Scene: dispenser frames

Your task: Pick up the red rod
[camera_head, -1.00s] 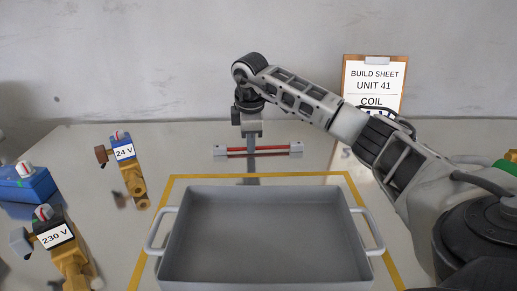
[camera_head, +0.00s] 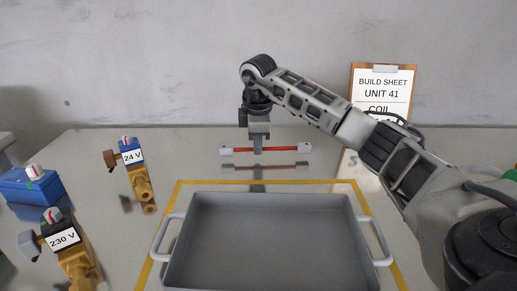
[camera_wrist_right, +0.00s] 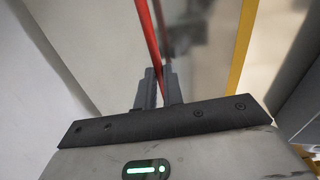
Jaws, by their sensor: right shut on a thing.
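The red rod (camera_head: 285,149) has pale end pieces and lies level above the table behind the grey tray, with its reflection on the glossy table below it. My right gripper (camera_head: 258,149) points down and is shut on the rod near its middle. In the right wrist view, the red rod (camera_wrist_right: 149,32) runs up from between the fingers of my right gripper (camera_wrist_right: 161,82). My left gripper is not in view.
A grey two-handled tray (camera_head: 270,281) stands inside a yellow outline in front of the rod. Valves labelled 24 V (camera_head: 138,178) and 230 V (camera_head: 72,252) and a blue block (camera_head: 30,187) are at left. A build sheet clipboard (camera_head: 382,90) stands at the back right.

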